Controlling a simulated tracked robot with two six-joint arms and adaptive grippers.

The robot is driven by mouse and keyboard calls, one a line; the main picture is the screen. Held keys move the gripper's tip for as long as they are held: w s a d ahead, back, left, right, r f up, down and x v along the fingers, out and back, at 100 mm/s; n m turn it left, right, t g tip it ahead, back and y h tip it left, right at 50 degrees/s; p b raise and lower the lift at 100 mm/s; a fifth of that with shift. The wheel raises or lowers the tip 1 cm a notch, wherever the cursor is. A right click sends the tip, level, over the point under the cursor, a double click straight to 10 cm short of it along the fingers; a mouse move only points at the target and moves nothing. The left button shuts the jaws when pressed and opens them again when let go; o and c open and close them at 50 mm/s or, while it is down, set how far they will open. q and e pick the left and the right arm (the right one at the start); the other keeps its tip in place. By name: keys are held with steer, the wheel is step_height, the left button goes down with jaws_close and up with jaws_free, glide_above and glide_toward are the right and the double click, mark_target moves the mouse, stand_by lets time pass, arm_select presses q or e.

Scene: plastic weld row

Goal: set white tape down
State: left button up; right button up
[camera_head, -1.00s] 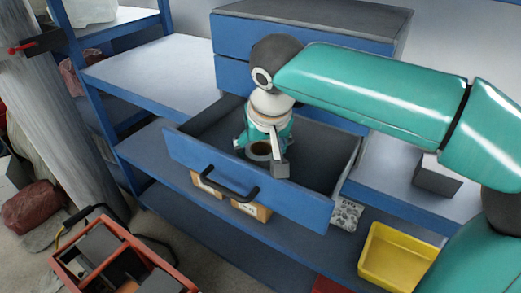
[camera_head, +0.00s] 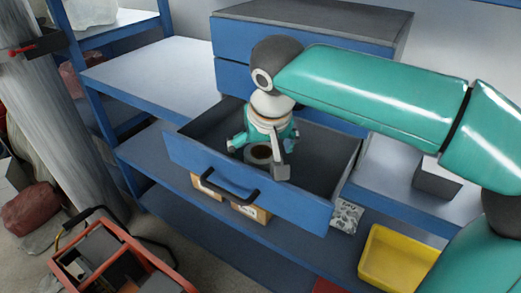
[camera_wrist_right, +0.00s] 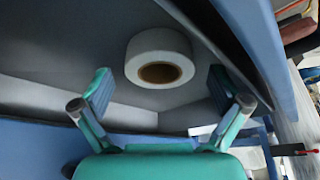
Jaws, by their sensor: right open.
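The white tape (camera_wrist_right: 160,42) is a roll with a brown core. My right gripper (camera_head: 258,150) reaches down into the drawer from above. In the right wrist view my right gripper (camera_wrist_right: 159,80) is open, with one finger on each side of the roll and a gap to each. My left gripper is not in view.
The drawer's front panel and handle (camera_head: 228,190) face the lower left. Closed drawers (camera_head: 310,32) stand behind it. A grey box (camera_head: 436,178) sits on the shelf at right. A yellow bin (camera_head: 392,262) is lower right, a red-framed toolbox (camera_head: 112,262) lower left.

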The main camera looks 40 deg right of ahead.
steer(key=p+v, duration=0.2)
steer(key=v, duration=0.9)
steer(key=shift+s+r, duration=0.2)
steer(key=shift+r, duration=0.15)
